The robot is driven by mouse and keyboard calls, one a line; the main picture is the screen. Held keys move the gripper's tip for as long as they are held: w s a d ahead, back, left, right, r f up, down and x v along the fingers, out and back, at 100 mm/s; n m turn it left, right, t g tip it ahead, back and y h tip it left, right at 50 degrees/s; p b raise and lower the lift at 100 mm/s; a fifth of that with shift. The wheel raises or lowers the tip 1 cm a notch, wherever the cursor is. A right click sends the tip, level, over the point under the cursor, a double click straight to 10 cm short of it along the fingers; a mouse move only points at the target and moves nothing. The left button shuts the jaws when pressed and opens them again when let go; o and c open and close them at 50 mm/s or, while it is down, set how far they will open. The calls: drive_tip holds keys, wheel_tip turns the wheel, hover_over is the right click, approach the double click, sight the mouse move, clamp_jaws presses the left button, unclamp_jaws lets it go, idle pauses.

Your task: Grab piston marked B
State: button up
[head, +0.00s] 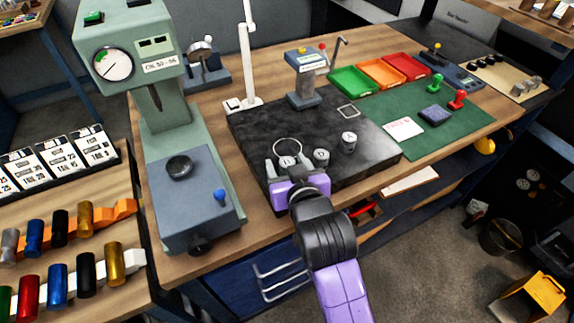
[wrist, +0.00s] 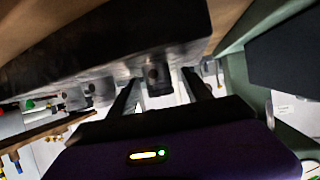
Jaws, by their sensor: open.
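Three small grey metal pistons stand on the black surface plate (head: 245,135). The left one (head: 287,161) is by a white ring outline, the middle one (head: 321,158) is just right of it, and the third (head: 348,142) is farther right and back. Their top markings are too small to read, so I cannot tell which is B. My gripper (head: 289,166) is low at the plate's front edge, open, with a finger on each side of the left piston. In the wrist view, which is upside down, a piston (wrist: 156,76) shows between the open fingers (wrist: 160,92); contact is not visible.
A green press-like gauge stand (head: 160,120) stands left of the plate. A white upright post (head: 250,60) and a blue-topped device (head: 304,75) stand at its back. Green (head: 350,82), orange (head: 381,74) and red (head: 405,67) trays and a green mat (head: 455,135) lie right.

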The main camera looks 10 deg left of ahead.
clamp_jaws()
drive_tip(key=shift+r, duration=0.1)
